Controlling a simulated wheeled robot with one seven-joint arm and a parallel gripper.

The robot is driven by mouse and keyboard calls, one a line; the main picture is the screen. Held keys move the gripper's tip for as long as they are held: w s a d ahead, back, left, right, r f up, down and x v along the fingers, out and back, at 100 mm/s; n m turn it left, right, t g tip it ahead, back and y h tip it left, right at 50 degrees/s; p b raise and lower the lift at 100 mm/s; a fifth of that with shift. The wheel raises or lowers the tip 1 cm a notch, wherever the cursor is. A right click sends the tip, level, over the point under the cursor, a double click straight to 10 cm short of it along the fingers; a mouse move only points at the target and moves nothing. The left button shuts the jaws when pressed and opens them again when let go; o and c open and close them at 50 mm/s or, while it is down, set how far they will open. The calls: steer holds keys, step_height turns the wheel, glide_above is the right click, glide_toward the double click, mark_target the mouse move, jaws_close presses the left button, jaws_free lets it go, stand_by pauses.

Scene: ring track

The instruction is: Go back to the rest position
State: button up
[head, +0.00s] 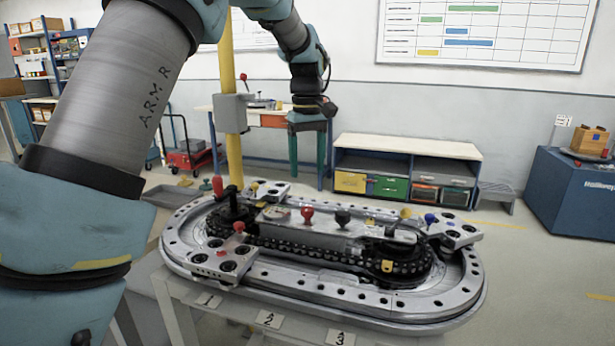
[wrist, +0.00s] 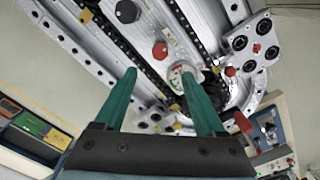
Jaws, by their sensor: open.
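My gripper (head: 308,165) hangs above and behind the ring track, its two teal fingers pointing down, apart, with nothing between them. In the wrist view the fingers (wrist: 159,78) are spread, with the track beyond their tips. The oval metal ring track (head: 380,310) stands on a grey stand, with a dark chain (head: 300,250) running around its middle. Carriage plates with black holes sit on it at front left (head: 222,262), back left (head: 265,190) and right (head: 455,232). A red knob (head: 307,213) and a black knob (head: 342,217) stand on the central bar.
A yellow post (head: 229,80) with a grey box rises behind the track. A low shelf with coloured bins (head: 405,165) stands at the back wall. A blue cabinet (head: 575,200) is at right, and a red trolley (head: 192,160) at back left. The floor right of the track is clear.

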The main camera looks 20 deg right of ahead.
stand_by(0.4)
steer(key=shift+m+t, duration=0.4)
steer(key=shift+t, duration=0.1)
steer(key=s+a+f, duration=0.1)
steer(key=a+f, duration=0.1)
steer(key=a, duration=0.7)
steer(key=s+a+f, duration=0.1)
steer(key=a+f, duration=0.1)
steer(key=a, duration=0.8)
steer(key=s+a+f, duration=0.1)
steer(key=a+f, duration=0.1)
steer(key=a, duration=0.7)
steer(key=shift+a+f, duration=0.2)
steer(key=shift+f, duration=0.2)
steer(key=s+a+f+m, duration=0.1)
steer(key=s+a+f, duration=0.2)
steer(key=s+a, duration=0.5)
steer(key=shift+a+f+t, duration=0.15)
steer(key=shift+t, duration=0.15)
